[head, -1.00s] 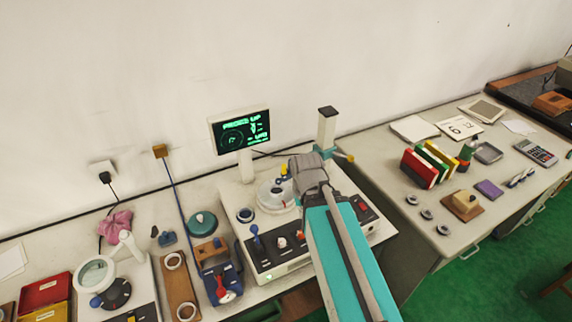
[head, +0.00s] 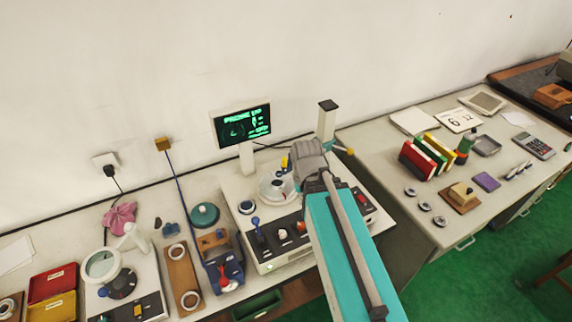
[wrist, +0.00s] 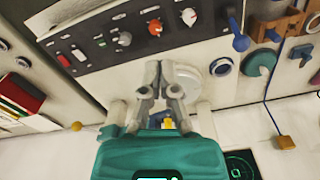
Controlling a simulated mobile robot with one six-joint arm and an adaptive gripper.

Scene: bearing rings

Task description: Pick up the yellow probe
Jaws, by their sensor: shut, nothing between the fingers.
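The yellow probe (head: 285,162) shows as a small yellow piece beside my gripper, above the round stage (head: 270,188) of the measuring machine. In the wrist view a small bit of yellow (wrist: 168,123) shows just behind the fingers; most of it is hidden. My gripper (wrist: 161,72) is shut and empty, over the machine near its round stage. In the head view the grey gripper body (head: 308,157) covers part of the machine, and its fingertips are hidden. Contact with the probe cannot be told.
A front panel (head: 283,235) carries a blue lever and knobs. Several books (head: 428,158) stand on the right bench.

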